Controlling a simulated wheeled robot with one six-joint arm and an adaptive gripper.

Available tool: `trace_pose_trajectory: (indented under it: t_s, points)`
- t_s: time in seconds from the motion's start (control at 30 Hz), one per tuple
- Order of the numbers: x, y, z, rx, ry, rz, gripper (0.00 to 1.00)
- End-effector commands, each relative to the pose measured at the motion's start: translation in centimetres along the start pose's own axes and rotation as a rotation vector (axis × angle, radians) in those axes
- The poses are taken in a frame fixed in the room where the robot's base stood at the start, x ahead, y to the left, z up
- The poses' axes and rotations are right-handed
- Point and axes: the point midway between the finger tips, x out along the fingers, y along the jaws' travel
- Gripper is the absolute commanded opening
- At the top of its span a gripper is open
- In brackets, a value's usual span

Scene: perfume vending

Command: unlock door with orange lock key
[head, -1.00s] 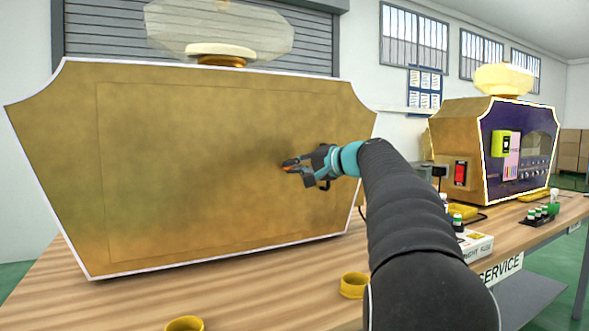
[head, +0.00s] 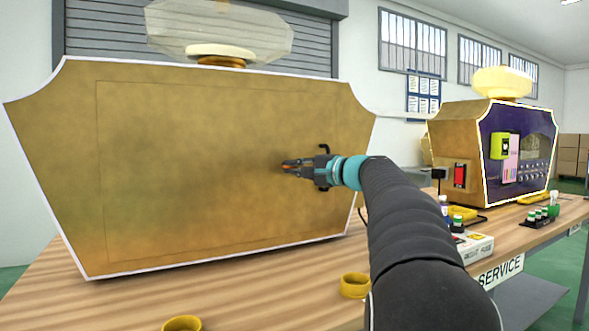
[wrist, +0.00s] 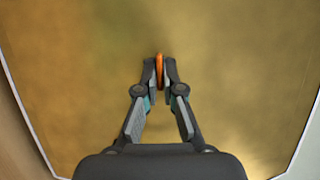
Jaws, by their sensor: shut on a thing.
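My gripper (head: 288,165) is shut on the orange key (wrist: 160,70). The key shows as a narrow orange edge between the fingertips in the wrist view, and as a small bit of orange at the fingertips in the head view. The gripper is at the right part of the large gold panel (head: 200,150), which has a thin rectangular door outline. The fingertips look close to the panel. Whether the key touches it or sits in a lock cannot be told. No keyhole shows; the fingers may cover it.
The wooden table (head: 235,285) carries two yellow rings, one at the front (head: 183,323) and one nearer my arm (head: 354,285). A second machine (head: 515,155) with a red switch (head: 460,175) stands at the right. Small bottles (head: 540,215) stand near the table's right edge.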

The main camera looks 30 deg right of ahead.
Motion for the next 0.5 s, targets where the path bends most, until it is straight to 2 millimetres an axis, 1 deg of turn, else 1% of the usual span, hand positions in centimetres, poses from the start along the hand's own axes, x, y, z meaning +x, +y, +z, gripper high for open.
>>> trace_pose_trajectory:
  t_s: [0.2, 0.27, 0.3, 0.33, 0.5]
  points:
    - [-0.01, -0.09, -0.07, 0.001, 0.003, -0.002, 0.0]
    - [-0.01, -0.09, -0.06, 0.001, 0.002, -0.002, 0.16]
    - [-0.01, -0.08, -0.06, 0.001, 0.002, -0.001, 0.26]
    - [0.0, -0.07, -0.05, 0.001, 0.002, -0.001, 0.31]
    - [0.02, -0.04, -0.01, 0.0, 0.001, -0.001, 0.31]
